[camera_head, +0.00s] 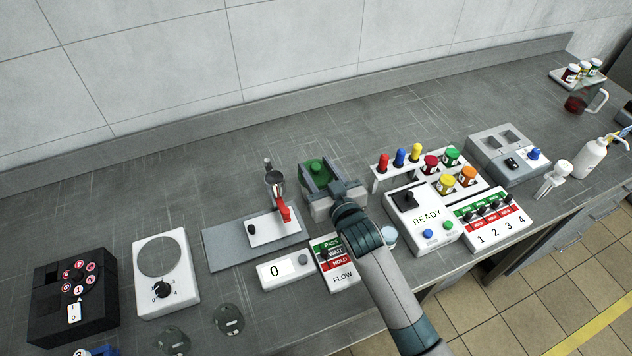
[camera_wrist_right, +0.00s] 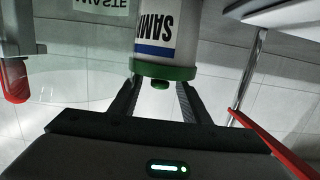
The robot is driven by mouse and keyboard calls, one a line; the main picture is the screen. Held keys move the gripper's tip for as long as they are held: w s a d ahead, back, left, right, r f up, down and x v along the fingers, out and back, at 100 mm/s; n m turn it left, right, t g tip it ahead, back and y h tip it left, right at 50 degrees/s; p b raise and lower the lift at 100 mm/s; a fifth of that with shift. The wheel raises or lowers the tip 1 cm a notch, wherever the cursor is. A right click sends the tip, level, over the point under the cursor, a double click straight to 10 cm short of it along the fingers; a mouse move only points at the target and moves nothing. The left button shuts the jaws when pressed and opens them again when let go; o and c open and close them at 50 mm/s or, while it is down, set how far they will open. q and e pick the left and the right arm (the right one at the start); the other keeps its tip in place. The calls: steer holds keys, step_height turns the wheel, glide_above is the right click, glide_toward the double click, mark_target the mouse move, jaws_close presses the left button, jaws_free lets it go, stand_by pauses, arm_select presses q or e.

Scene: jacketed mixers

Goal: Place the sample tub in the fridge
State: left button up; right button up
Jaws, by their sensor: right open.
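The sample tub (camera_wrist_right: 165,45) is a white tub with a blue band, a partly seen "SAM" label and a green lid with a small knob. It appears upside down in the right wrist view. In the head view, its green lid (camera_head: 317,167) shows at the middle of the counter. My right gripper (camera_head: 322,178) is open around or just over the tub. In the wrist view its two dark fingers (camera_wrist_right: 157,100) lie either side of the lid; contact cannot be told. The tub's lower part is hidden in the head view. My left gripper and a fridge are not in view.
A PASS/WAIT/HOLD flow panel (camera_head: 335,262) lies in front. A READY box (camera_head: 424,218) and coloured-cap holders stand right. The counter's back strip is clear.

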steer(key=shift+w+a, duration=0.15)
steer(key=shift+w, duration=0.2)
jaws_close()
stand_by(0.4)
step_height(320, 180, up, 10)
steer(key=shift+b, duration=1.2)
